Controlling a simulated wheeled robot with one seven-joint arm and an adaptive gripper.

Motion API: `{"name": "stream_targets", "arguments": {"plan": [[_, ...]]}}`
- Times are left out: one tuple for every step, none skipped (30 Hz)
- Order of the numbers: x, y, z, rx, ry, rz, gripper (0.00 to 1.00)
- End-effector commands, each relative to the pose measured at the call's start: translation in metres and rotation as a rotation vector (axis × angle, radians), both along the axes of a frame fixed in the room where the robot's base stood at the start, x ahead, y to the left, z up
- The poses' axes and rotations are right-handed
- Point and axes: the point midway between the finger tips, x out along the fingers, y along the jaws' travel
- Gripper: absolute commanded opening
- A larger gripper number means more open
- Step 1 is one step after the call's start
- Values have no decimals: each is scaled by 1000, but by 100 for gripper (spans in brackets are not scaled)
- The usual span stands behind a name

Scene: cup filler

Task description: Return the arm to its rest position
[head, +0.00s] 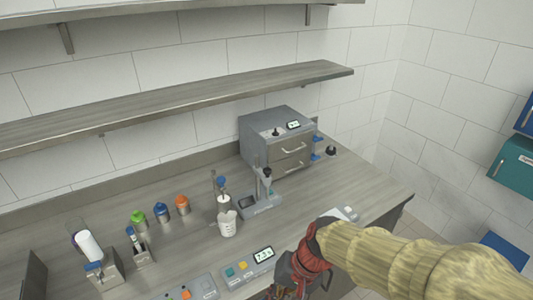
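My arm, in a tan sleeve, enters the head view from the lower right and reaches over the counter's front edge. My gripper (285,291) is dark with red parts and sits at the bottom of the picture, to the right of a device with a lit display. Its fingertips are small and partly cut off by the lower edge, so I cannot tell whether it is open or shut or whether it holds anything. A white cup (228,228) stands on the counter (330,205), up and left of the gripper and apart from it.
A grey box with drawers (275,150) and a small stand (262,195) are at the back. Bottles with green (138,216), blue (161,209) and orange (182,201) caps stand left. A display device (248,268) is near the front. A shelf (180,100) overhangs the counter.

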Motion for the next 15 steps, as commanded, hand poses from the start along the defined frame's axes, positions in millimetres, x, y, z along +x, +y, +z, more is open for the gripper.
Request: {"name": "stream_targets", "arguments": {"plan": [[-8,-26,19,-56,-69,53,0],[-13,-42,27,-96,-106,86,0],[-20,-63,38,-147,-151,120,0],[-24,-78,47,-187,-187,142,0],[-29,-92,56,-223,-220,157,0],[-34,-110,67,-272,-262,172,0],[-38,-123,75,-305,-294,177,0],[-41,-133,83,-334,-325,177,0],[-44,-145,94,-367,-363,172,0],[-47,-153,102,-387,-390,164,0],[-49,-159,109,-401,-416,155,0],[-51,-165,118,-413,-447,138,0],[-52,-167,124,-415,-466,126,0],[-53,-169,130,-416,-484,113,0],[-53,-171,137,-419,-504,98,0]]}}
